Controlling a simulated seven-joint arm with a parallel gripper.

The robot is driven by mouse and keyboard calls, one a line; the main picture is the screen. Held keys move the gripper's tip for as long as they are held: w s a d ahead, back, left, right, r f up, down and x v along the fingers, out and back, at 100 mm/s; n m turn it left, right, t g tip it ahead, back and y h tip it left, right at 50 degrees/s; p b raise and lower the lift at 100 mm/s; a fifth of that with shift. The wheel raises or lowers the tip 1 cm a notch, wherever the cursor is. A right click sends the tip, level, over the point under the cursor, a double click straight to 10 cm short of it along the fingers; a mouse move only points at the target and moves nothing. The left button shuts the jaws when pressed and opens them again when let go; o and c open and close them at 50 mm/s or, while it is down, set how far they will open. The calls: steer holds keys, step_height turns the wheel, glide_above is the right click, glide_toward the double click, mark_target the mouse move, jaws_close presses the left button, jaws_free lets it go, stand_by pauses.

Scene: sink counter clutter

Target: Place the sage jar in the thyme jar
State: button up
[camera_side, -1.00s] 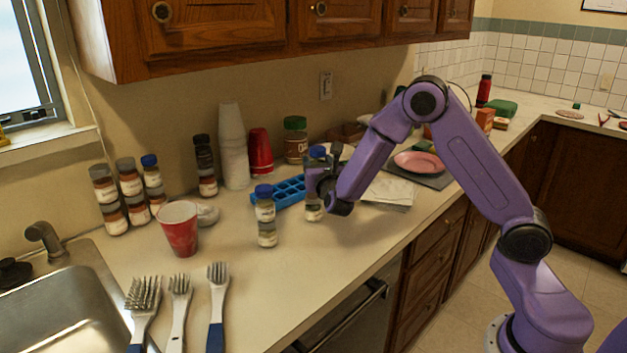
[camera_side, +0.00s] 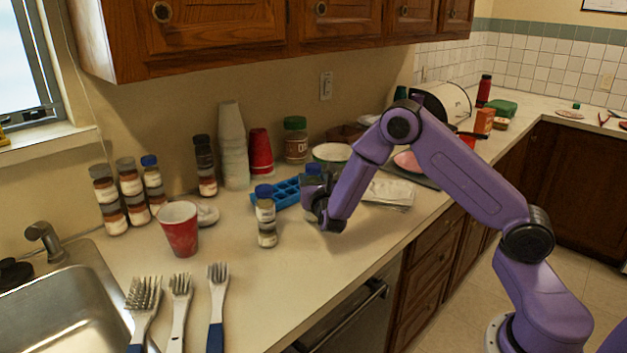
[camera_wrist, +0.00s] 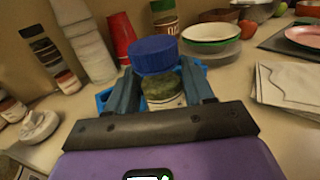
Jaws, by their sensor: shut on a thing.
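My gripper (camera_side: 314,196) is shut on a blue-capped jar (camera_wrist: 158,55) with greenish contents; the jar stands between the two fingers in the wrist view. In the side view its cap (camera_side: 313,169) shows above the fingers, and its body is mostly hidden. I cannot tell whether its base touches the counter. Another blue-capped jar (camera_side: 266,218) stands upright on the counter, left of my gripper and apart from it. The labels are too small to read, so I cannot tell which jar is sage and which thyme.
A blue tray (camera_side: 284,193) lies just behind my gripper. A red cup (camera_side: 179,231) and several brushes (camera_side: 181,300) are to the left, by the sink (camera_side: 60,310). Stacked spice jars (camera_side: 131,190) stand near the wall. The front counter (camera_side: 300,275) is clear.

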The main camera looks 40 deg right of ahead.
steer(key=o, duration=1.1)
steer(key=shift+r, duration=0.1)
steer(key=s+a+r+m+g+y, duration=0.1)
steer(key=s+a+m+g+y, duration=0.2)
steer(key=s, duration=1.1)
steer(key=s+a+r+m+g+y, duration=0.1)
steer(key=s+a+m+g+y, duration=0.3)
steer(key=s, duration=1.1)
steer(key=s+a+m+g+y, duration=0.3)
steer(key=s+a+m+g, duration=0.4)
steer(key=s, duration=0.7)
steer(key=m, duration=0.2)
steer(key=shift+s+r+m+g, duration=0.25)
steer(key=shift+r+m+g, duration=0.05)
steer(key=shift+r+g, duration=0.1)
